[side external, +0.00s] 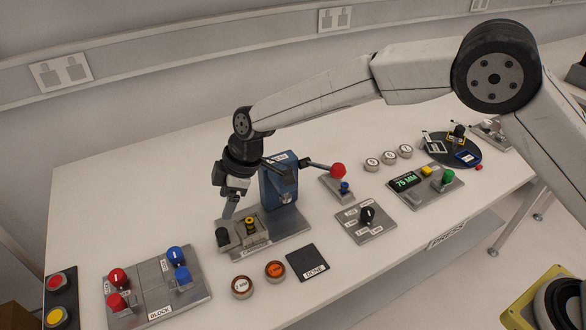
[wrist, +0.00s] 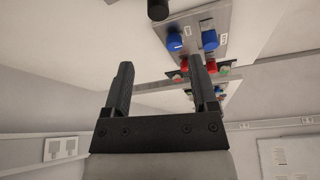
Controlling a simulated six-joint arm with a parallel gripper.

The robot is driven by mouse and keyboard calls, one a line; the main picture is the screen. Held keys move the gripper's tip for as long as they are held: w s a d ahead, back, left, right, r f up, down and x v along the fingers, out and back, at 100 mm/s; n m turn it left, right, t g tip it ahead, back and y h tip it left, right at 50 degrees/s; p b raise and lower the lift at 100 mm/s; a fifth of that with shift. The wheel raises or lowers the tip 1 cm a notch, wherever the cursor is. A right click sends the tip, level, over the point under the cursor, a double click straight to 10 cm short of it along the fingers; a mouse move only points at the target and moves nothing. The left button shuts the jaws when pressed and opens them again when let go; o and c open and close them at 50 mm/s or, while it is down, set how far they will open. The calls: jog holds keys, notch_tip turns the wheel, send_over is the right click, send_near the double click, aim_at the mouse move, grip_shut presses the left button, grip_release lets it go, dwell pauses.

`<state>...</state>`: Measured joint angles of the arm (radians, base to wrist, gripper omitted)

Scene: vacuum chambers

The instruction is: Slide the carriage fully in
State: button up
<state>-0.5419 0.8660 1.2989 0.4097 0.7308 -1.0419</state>
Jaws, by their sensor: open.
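The carriage (side external: 256,238) is a grey metal block on a flat base plate, in front of the blue press (side external: 278,187) in the side view. It bears a yellow-and-black part (side external: 250,228) and has a black knob (side external: 222,237) at its left end. My gripper (side external: 229,208) is just above the knob end of the carriage, left of the press; I cannot tell whether it touches. In the wrist view my gripper (wrist: 160,75) has its two fingers apart with nothing between them. A black cylinder (wrist: 157,9) shows at the top edge there, beyond the fingertips.
The press's red-balled lever (side external: 337,170) sticks out to the right. A plate with red and blue knobs (side external: 155,285) lies at front left. Two round labelled pieces (side external: 242,287) and a black DONE pad (side external: 307,262) lie in front. A dial plate (side external: 366,222) stands right.

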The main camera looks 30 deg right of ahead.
aim_at(222, 231)
notch_tip(222, 231, down, 3)
jog(key=shift+f, duration=0.1)
jog(key=shift+x, duration=3.9)
grip_shut()
